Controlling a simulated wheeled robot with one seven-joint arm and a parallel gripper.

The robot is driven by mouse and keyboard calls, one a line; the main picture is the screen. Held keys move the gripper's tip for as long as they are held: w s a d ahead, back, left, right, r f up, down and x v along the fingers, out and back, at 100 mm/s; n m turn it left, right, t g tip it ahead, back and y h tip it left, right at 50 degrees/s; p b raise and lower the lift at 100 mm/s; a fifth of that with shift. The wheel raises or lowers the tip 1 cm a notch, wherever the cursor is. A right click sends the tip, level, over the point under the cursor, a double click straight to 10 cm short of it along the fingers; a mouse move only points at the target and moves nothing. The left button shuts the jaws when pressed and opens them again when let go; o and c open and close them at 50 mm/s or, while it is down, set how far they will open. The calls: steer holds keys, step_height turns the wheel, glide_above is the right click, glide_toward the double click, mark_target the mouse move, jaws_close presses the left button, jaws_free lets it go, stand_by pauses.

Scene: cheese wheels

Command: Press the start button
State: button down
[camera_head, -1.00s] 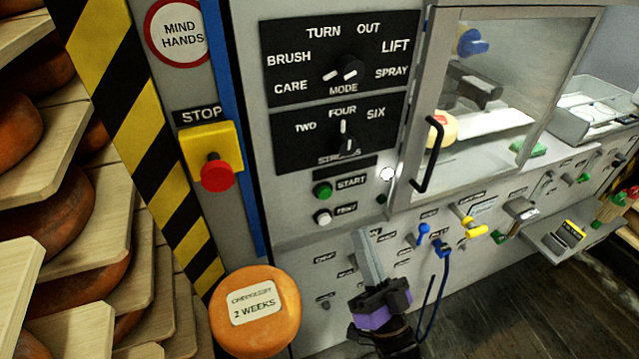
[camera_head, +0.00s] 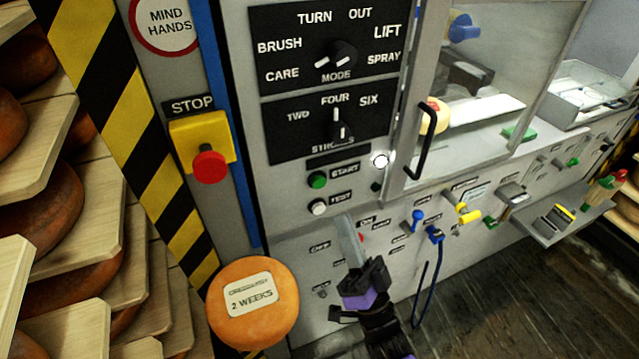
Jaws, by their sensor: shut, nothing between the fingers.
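The green start button (camera_head: 317,180) is on the grey machine panel, left of its START label (camera_head: 345,170). A white button (camera_head: 319,207) marked TEST sits just below it. My gripper (camera_head: 350,240) is shut and empty, with its narrow fingers pointing up below and to the right of both buttons. It looks apart from the start button; its exact distance from the panel is hard to tell.
A red stop button (camera_head: 209,167) on a yellow box is to the left. An orange cheese wheel (camera_head: 253,325) labelled 2 WEEKS is at lower left.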

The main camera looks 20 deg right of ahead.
mark_target(319, 182)
steer(key=w+b, duration=0.2)
steer(key=w, duration=0.5)
steer(key=shift+b, duration=0.3)
steer(key=shift+w+b, duration=0.2)
steer(key=shift+b, duration=0.1)
stand_by(1.5)
steer(key=shift+w, duration=0.25)
